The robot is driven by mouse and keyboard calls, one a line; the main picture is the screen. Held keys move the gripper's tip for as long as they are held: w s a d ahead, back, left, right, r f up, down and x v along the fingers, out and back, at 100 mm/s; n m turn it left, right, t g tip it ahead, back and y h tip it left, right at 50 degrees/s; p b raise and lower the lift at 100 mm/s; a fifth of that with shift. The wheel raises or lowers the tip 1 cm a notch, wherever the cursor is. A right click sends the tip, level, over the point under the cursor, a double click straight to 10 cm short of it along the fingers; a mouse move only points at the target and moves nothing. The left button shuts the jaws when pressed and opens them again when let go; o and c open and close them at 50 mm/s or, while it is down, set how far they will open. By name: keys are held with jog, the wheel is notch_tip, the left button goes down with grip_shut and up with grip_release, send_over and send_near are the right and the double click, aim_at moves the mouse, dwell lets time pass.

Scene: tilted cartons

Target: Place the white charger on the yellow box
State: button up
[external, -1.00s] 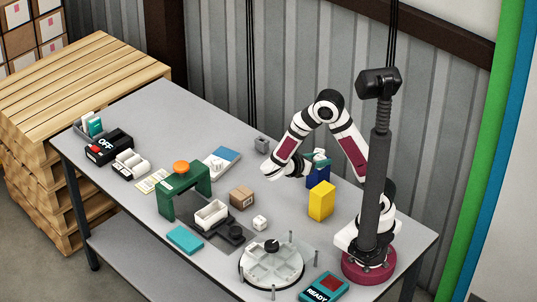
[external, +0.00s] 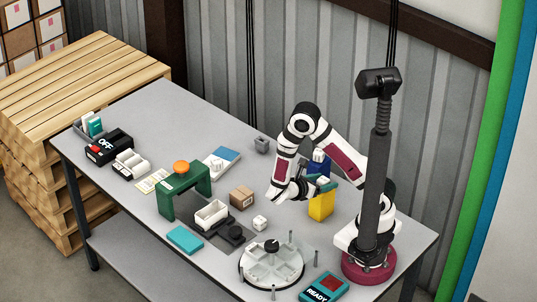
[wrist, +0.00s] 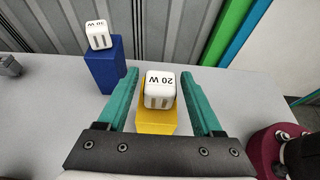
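A white charger (wrist: 160,90) marked "20 W" sits on the yellow box (wrist: 157,122) in the wrist view, between my gripper's two teal fingers. A gap shows on each side of it, so my gripper (wrist: 160,75) is open around it. In the external view my gripper (external: 321,184) is over the yellow box (external: 320,208) and hides its top. A second white charger (wrist: 99,34) with the same marking stands on the blue box (wrist: 104,66), left of and behind the yellow box. The blue box (external: 318,168) is partly hidden externally.
A white cube (external: 260,222) and a brown carton (external: 242,197) stand left of the yellow box. A round white fixture (external: 271,268) with posts is in front. A green arch (external: 186,187) stands farther left. A dark column (external: 376,180) rises at the right.

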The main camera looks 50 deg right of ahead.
jog(key=shift+a+r, duration=0.1)
jog(key=shift+r, duration=0.15)
jog(key=v, duration=1.1)
jog(key=s+r+m+y, duration=0.3)
jog(key=s+m+y, duration=0.3)
jog(key=m, duration=0.5)
jog(key=s+a+r+m+y, duration=0.1)
jog(key=s+r+m+y, duration=0.2)
jog(key=s+m+y, duration=0.4)
jog(key=m+y, duration=0.2)
jog(key=m, duration=0.3)
jog(key=shift+m, duration=0.3)
